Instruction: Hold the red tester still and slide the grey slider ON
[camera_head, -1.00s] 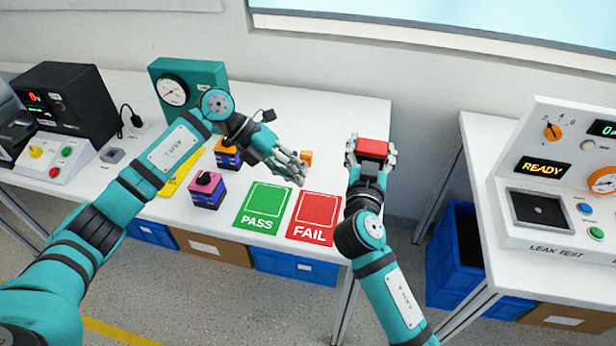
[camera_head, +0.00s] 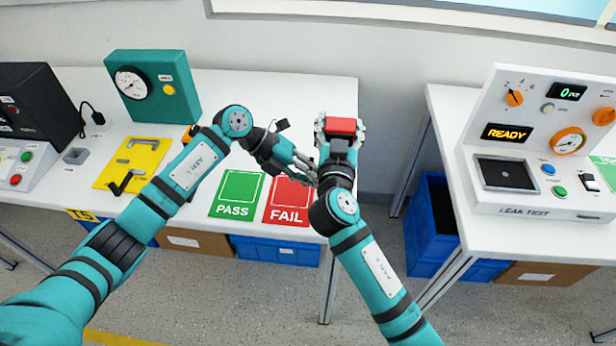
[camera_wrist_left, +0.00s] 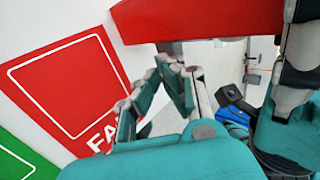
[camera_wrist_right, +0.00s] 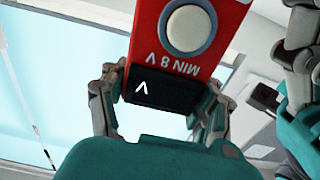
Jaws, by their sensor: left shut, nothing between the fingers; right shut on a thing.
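In the right wrist view the tester (camera_wrist_right: 225,30) shows a pale round button, the text "MIN 8 V" and a black end between the fingers. I cannot make out a grey slider. My left gripper (camera_head: 306,172) is shut and empty, just left of and below the right gripper. In the left wrist view its fingertips (camera_wrist_left: 178,65) are just below the tester (camera_wrist_left: 200,18), seemingly apart from it.
The green PASS card (camera_head: 237,194) and red FAIL card (camera_head: 289,200) lie near the table's front right. A yellow tray (camera_head: 133,163) lies behind my left arm. The leak test station (camera_head: 545,140) stands on the right table. A floor gap separates the tables.

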